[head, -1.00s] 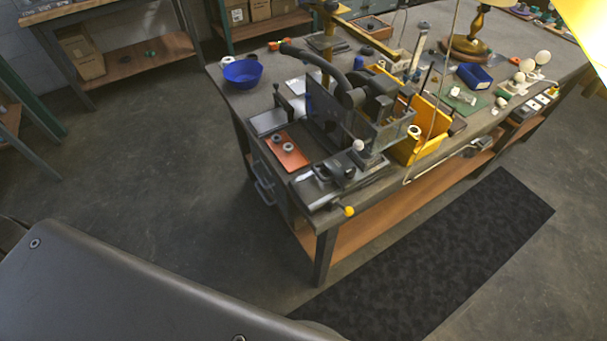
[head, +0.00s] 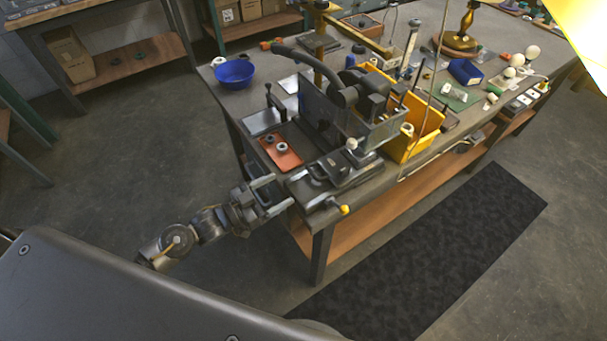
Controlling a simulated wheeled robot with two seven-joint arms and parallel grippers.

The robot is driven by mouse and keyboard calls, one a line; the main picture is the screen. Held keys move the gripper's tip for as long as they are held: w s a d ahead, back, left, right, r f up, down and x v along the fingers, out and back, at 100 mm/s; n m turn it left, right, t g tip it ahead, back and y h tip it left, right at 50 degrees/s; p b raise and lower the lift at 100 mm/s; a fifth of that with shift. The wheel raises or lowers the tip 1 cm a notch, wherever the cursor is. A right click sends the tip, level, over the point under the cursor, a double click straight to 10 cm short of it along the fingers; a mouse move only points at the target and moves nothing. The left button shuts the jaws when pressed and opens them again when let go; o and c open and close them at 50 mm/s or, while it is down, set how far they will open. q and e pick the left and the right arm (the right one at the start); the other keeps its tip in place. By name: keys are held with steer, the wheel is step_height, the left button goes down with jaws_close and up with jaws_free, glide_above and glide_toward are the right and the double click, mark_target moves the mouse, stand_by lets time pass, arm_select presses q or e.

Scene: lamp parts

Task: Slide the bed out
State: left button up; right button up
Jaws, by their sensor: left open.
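A dark grey press-like machine (head: 345,115) stands at the near corner of the workbench. An orange-brown plate (head: 286,155) with two small round parts on it lies at the machine's left side, on what looks like its bed. My left gripper (head: 279,193) is open and empty at the bench's near left edge, just in front of the plate. Its two fingers point toward the bench. I cannot tell whether they touch anything; the handle on that side of the bench is hidden behind the gripper. My right gripper is not in view.
The workbench (head: 390,180) also holds a blue bowl (head: 235,73), a yellow bin (head: 421,126) and a brass lamp stand (head: 463,40). A dark mat (head: 440,255) lies on the floor; the floor at left is clear.

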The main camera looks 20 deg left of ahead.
mark_target(304, 182)
arm_select(q)
steer(key=p+x, duration=0.2)
steer(key=x, duration=0.7)
steer(key=shift+w+d, duration=0.15)
steer(key=shift+w, duration=0.1)
steer(key=c, duration=1.1)
steer(key=shift+s, duration=0.1)
steer(key=shift+c, duration=0.2)
